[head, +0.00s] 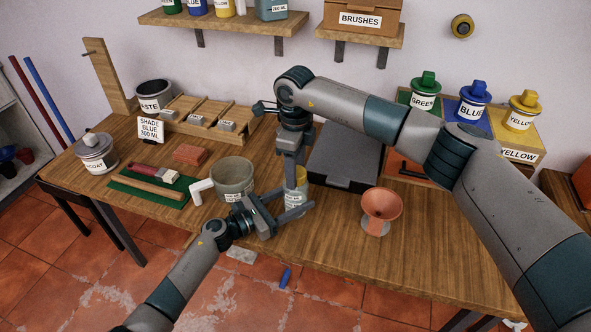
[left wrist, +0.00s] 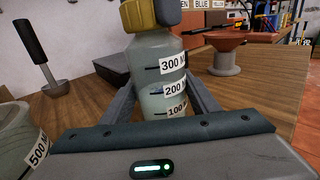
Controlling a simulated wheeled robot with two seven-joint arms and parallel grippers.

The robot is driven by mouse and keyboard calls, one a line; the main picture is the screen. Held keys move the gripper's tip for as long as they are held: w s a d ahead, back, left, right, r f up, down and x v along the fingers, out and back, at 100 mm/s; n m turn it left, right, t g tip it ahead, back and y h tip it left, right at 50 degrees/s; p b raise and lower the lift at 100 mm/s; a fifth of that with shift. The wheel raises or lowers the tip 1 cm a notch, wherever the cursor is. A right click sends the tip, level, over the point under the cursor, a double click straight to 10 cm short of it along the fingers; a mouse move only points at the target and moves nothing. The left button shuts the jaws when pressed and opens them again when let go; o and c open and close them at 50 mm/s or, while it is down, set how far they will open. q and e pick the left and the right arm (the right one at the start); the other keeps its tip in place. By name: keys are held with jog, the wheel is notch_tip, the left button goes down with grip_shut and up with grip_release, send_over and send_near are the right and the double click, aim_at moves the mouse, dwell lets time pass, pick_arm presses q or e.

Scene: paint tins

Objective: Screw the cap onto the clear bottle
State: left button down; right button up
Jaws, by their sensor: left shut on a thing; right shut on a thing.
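The clear bottle (head: 295,201) stands upright near the table's front edge, partly hidden by my grippers. In the left wrist view the bottle (left wrist: 160,78) shows 100, 200 and 300 marks and pale contents. My left gripper (head: 294,205) is shut on its body from the front. The yellow cap (head: 301,175) is at the bottle's top; in the left wrist view the cap (left wrist: 138,14) is cut off by the upper edge. My right gripper (head: 291,182) reaches down from above and is shut on the cap. I cannot tell how far the cap is threaded.
A grey-green jug (head: 233,180) with a white handle stands close left of the bottle. An orange funnel (head: 382,205) stands to the right. A dark box (head: 345,160) lies behind. The table's front right is clear. A blue piece (head: 285,278) lies on the floor.

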jog(key=m, duration=0.6)
jog(key=o, duration=1.2)
jog(key=shift+r, duration=2.25)
jog(key=shift+c, duration=0.5)
notch_tip(320, 180, up, 4)
jog(key=n, duration=0.6)
jog(key=shift+f, duration=0.25)
jog(key=shift+f, duration=0.15)
